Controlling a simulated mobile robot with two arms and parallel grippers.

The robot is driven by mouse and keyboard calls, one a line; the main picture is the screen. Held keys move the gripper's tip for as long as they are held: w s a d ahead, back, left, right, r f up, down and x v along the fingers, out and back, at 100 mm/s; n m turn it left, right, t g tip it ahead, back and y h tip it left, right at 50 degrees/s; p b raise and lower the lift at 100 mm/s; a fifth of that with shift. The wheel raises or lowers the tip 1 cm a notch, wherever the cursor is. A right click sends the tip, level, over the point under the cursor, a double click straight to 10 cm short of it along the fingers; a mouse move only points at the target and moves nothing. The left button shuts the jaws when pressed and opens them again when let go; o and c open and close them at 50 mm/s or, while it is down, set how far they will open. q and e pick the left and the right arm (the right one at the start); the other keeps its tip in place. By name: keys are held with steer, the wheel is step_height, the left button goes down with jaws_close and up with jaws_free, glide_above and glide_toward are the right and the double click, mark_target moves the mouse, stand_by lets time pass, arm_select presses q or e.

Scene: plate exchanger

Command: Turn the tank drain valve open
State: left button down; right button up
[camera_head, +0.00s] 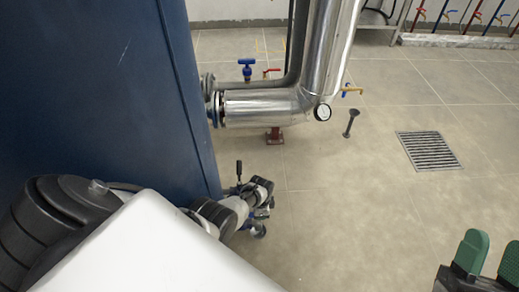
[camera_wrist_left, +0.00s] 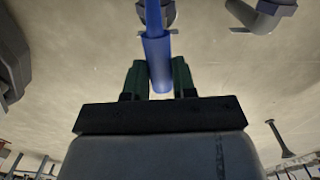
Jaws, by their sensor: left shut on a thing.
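A blue valve handle (camera_wrist_left: 157,62) stands between the two green fingertips of my left gripper (camera_wrist_left: 158,78) in the left wrist view. The gripper is shut on this handle, near its end. In the head view my white arm link covers the lower left and hides the left gripper. Grey and black pipe fittings (camera_head: 258,190) stick out beside the foot of the blue tank (camera_head: 135,90). A small blue part (camera_head: 260,231) shows at their lower end; I cannot tell whether it is the held handle. My right gripper (camera_head: 490,258) is open and empty at the bottom right.
A floor drain grate (camera_head: 428,150) lies right. The middle floor is clear.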

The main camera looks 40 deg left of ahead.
arm_select(q)
steer(key=shift+s+d+m, duration=0.2)
steer(key=shift+d+m, duration=0.05)
steer(key=shift+m, duration=0.15)
arm_select(e)
steer(key=shift+w+f+g, duration=0.35)
steer(key=shift+f+g, duration=0.05)
steer(key=shift+g, duration=0.1)
arm_select(q)
steer(key=c, duration=0.9)
jaws_free()
